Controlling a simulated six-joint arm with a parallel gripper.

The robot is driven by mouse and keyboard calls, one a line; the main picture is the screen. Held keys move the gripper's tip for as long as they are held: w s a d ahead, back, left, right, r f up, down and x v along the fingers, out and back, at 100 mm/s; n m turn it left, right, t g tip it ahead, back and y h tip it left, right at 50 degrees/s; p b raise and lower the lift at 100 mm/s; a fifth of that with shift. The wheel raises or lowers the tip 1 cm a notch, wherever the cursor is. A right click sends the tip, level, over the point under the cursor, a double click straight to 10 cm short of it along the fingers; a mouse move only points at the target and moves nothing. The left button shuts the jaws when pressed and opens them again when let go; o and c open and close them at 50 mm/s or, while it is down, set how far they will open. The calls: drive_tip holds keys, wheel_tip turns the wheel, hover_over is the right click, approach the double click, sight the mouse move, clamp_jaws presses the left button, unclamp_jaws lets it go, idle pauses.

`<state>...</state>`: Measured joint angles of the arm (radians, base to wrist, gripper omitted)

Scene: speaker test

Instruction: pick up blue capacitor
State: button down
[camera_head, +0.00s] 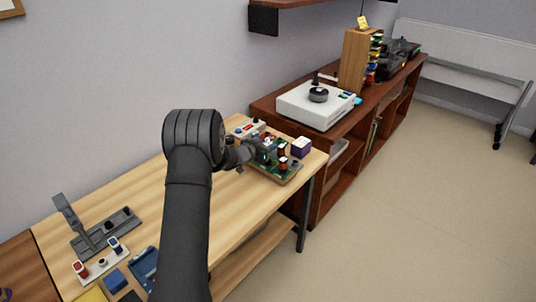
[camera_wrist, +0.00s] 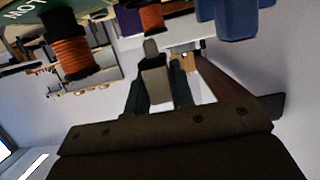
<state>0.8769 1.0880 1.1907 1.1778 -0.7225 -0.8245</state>
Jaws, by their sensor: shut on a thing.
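My gripper (camera_head: 246,153) reaches in among the parts on a green circuit board (camera_head: 284,176) near the far end of the wooden workbench. In the wrist view my gripper (camera_wrist: 157,85) has its dark fingers close together, with a small pale grey piece (camera_wrist: 155,82) between them. A blue rounded body (camera_wrist: 236,18), possibly the blue capacitor, shows at the top right of the wrist view, apart from the fingers. Orange copper coils (camera_wrist: 70,46) show at the upper left there. The arm hides part of the board in the head view.
A purple box (camera_head: 301,146) stands just right of the board. A white turntable (camera_head: 314,108) sits on the brown cabinet behind. A grey stand (camera_head: 104,232) and small parts lie at the bench's near left. The middle of the bench is mostly bare.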

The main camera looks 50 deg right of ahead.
drive_tip(key=shift+f, duration=1.75)
drive_tip(key=shift+f, duration=0.15)
drive_tip(key=shift+f, duration=0.4)
drive_tip(key=c, duration=1.3)
unclamp_jaws()
drive_tip(key=shift+o, duration=0.2)
drive_tip(key=shift+r, duration=0.1)
drive_tip(key=shift+r, duration=0.25)
drive_tip(key=v, duration=1.2)
drive_tip(key=shift+r, duration=0.25)
